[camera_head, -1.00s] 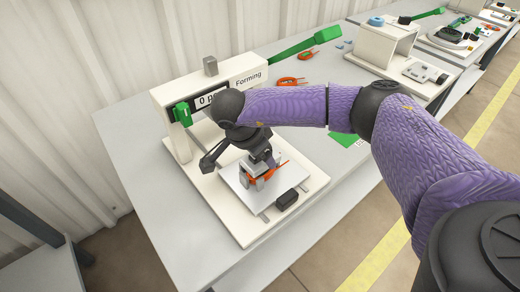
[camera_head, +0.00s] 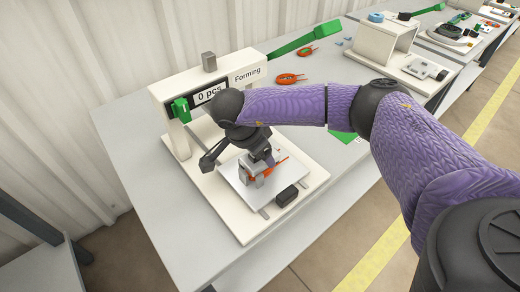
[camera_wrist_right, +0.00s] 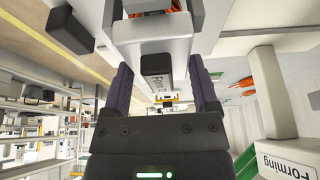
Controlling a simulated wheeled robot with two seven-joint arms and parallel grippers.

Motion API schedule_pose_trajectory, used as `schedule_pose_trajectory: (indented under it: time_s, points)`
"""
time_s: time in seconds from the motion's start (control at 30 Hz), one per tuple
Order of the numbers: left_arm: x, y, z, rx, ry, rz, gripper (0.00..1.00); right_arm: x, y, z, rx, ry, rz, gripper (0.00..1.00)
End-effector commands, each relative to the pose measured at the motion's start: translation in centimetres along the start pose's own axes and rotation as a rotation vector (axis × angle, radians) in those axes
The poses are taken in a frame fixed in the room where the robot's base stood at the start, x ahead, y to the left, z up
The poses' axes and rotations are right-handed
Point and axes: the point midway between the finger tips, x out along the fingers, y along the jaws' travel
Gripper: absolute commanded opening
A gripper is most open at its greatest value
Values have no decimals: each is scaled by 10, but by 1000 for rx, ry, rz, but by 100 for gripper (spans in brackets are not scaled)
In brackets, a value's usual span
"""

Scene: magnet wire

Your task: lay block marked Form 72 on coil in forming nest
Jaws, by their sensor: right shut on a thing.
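The forming nest is a pale plate (camera_head: 238,197) on the cream base of the station marked Forming. An orange coil (camera_head: 281,161) shows in part there; my right gripper (camera_head: 258,162) and a grey block (camera_head: 245,173) hide the rest. In the right wrist view, my right gripper (camera_wrist_right: 162,85) is shut on the block (camera_wrist_right: 190,45), a grey body with a dark face lettered Form. The rest of its marking is not readable. Orange coil (camera_wrist_right: 150,6) shows beyond the block. Whether the block touches the coil I cannot tell. My left gripper is out of view.
A small black block (camera_head: 287,196) sits on the base's front edge. The Forming frame (camera_head: 170,95), with a "0 pcs" display and green lever (camera_head: 181,110), stands behind. An orange coil (camera_head: 290,78) and green card (camera_head: 342,137) lie on the table. The table left of the base is clear.

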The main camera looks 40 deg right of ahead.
Motion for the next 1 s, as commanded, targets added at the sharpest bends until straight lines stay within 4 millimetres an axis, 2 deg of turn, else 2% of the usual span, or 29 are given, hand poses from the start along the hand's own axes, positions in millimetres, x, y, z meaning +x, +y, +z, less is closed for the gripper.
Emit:
schedule_pose_trajectory:
  time_s: [0.5,0.77,0.8,0.87,0.9,1.0]
  points:
    - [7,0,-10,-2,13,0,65,10,0,4,0,0,0,0]
    - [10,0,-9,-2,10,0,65,15,0,6,0,0,0,0]
    - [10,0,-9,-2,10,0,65,14,0,6,0,0,0,84]
    - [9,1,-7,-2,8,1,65,14,0,6,0,0,0,97]
    - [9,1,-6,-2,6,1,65,14,0,6,0,0,0,100]
    - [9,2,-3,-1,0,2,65,14,0,6,0,0,0,100]
